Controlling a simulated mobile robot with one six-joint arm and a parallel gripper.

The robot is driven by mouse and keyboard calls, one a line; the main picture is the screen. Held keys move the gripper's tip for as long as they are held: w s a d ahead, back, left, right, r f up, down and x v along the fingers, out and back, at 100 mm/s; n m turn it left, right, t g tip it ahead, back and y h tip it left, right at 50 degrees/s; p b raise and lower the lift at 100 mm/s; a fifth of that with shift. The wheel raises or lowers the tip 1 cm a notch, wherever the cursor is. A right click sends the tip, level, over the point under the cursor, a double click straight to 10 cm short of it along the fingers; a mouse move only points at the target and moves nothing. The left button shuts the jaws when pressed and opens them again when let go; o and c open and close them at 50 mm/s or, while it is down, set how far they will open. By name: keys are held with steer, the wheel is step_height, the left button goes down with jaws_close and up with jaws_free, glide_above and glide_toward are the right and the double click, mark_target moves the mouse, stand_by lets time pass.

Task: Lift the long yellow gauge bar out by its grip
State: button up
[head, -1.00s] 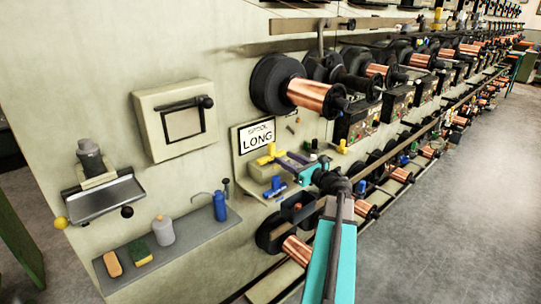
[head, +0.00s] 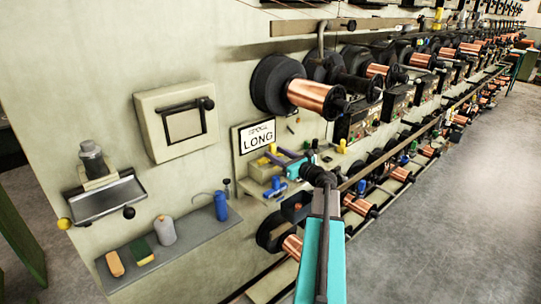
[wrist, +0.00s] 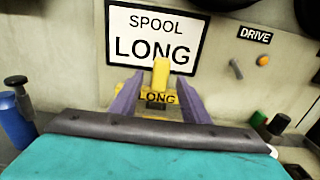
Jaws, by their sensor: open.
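The yellow gauge bar shows in the wrist view as an upright yellow grip (wrist: 161,74) above a yellow plate marked LONG (wrist: 158,97). My gripper (wrist: 157,80) is open, with one purple finger on each side of the grip in the picture. I cannot tell whether either finger touches it. The rest of the bar is hidden below the fingers and my teal wrist. In the head view, my gripper (head: 287,155) is small at the ledge below the SPOOL LONG sign, beside a yellow part (head: 273,148) that looks like the bar's grip.
The SPOOL LONG sign (wrist: 153,38) is on the wall behind the grip. Blue pieces (head: 275,187) lie on the ledge by my gripper. A dark bin (head: 296,207) is below. A copper spool (head: 313,96) juts out above. The aisle floor (head: 455,200) is clear.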

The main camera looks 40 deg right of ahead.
mark_target(274, 152)
steer(key=shift+w+d+p, duration=0.1)
steer(key=shift+w+p, duration=0.2)
steer(key=shift+w, duration=1.3)
jaws_close()
